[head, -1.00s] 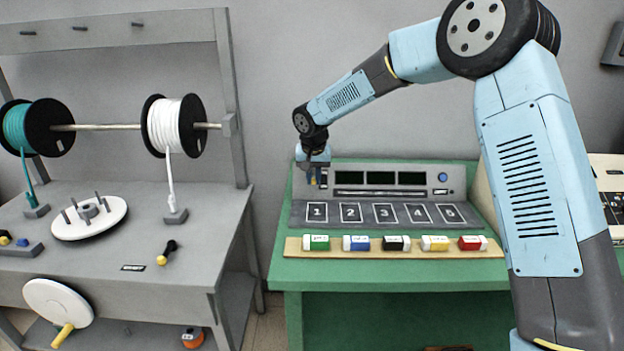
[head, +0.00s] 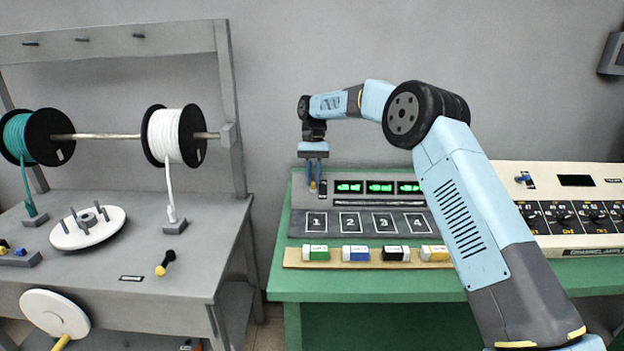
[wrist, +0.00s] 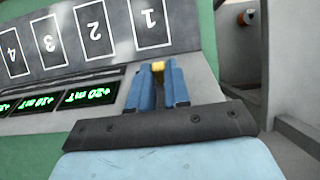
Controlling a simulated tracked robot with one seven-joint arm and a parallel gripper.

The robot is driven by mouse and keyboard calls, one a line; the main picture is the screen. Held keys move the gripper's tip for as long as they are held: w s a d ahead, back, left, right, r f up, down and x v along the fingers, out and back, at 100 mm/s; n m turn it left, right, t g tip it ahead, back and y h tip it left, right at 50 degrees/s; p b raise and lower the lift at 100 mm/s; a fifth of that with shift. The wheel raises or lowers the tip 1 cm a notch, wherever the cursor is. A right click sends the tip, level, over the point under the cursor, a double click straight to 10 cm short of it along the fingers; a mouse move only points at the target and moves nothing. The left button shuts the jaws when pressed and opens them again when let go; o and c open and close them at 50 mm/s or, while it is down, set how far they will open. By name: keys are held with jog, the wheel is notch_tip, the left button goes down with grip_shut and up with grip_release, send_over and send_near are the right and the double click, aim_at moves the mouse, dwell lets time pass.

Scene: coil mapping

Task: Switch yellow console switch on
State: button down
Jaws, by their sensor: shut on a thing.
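The yellow switch (wrist: 158,67) stands at the left end of the grey console (head: 340,202), beside the displays. It also shows in the head view (head: 313,187), small and partly hidden by my fingers. My gripper (head: 314,180) points down over it. In the wrist view my blue fingers (wrist: 158,85) are shut around the switch's yellow tip. The console displays (head: 380,187) are lit with green readings. My fingers hide the lower part of the switch, so its exact tilt cannot be told.
Numbered pads (head: 350,223) lie in front of the displays. A wooden strip (head: 290,258) with several coloured blocks lies along the green table's front. A cream console with knobs (head: 560,215) stands at right, a grey bench with spools (head: 190,250) at left.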

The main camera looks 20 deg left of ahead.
jog(key=shift+w, duration=0.15)
dwell(0.3)
jog(key=c, duration=1.1)
grip_release()
